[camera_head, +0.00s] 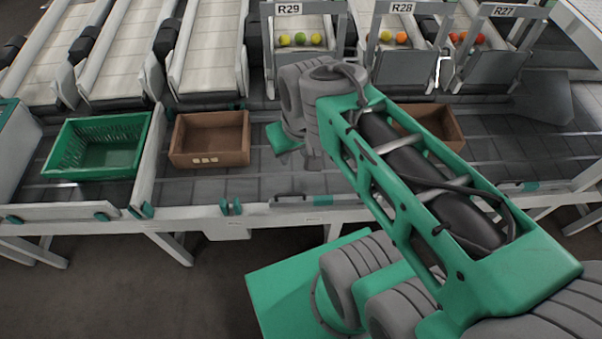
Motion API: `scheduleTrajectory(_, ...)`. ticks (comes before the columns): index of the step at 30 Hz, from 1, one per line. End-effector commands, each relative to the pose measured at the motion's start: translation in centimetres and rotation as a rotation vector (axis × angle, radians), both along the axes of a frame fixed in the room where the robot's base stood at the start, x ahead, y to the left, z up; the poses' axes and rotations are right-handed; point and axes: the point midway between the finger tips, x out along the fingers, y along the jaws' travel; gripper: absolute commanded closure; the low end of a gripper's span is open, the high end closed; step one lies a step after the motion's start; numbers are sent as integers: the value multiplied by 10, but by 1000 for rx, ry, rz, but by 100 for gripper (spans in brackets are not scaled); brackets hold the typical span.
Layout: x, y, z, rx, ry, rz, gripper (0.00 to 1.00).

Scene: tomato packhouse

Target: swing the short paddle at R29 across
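The R29 sign (289,9) hangs on the frame at the top middle. I cannot pick out the short paddle for certain; my arm covers part of the conveyor below R29. A low grey bar with green ends (303,199) lies along the conveyor's near edge below there, and I cannot tell whether it is the paddle. My arm reaches from the lower right to just below R29. My gripper's fingers do not show.
A green crate (100,172) and a brown box (211,158) stand on the conveyor at left. Another brown box (452,128) is partly behind my arm. Chutes R28 (402,8) and R27 (503,11) hold tomatoes. The belt (190,190) is bare near the brown box.

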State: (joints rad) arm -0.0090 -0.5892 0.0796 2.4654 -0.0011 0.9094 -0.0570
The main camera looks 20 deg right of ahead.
Motion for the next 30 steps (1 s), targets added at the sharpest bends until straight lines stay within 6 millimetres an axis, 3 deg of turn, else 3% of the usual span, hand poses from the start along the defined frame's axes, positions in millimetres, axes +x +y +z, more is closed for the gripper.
scheduleTrajectory(2,15,2,-15,-27,63,130,67)
scheduleTrajectory(5,46,3,-54,-62,175,413,67)
scheduleTrajectory(9,78,3,-132,-52,308,846,67)
scheduleTrajectory(13,85,2,-189,-14,363,1115,67)
scheduleTrajectory(17,85,3,-211,1,373,1206,67)
scheduleTrajectory(27,74,6,-269,0,372,1206,67)
scheduleTrajectory(30,72,7,-278,-2,370,1205,67)
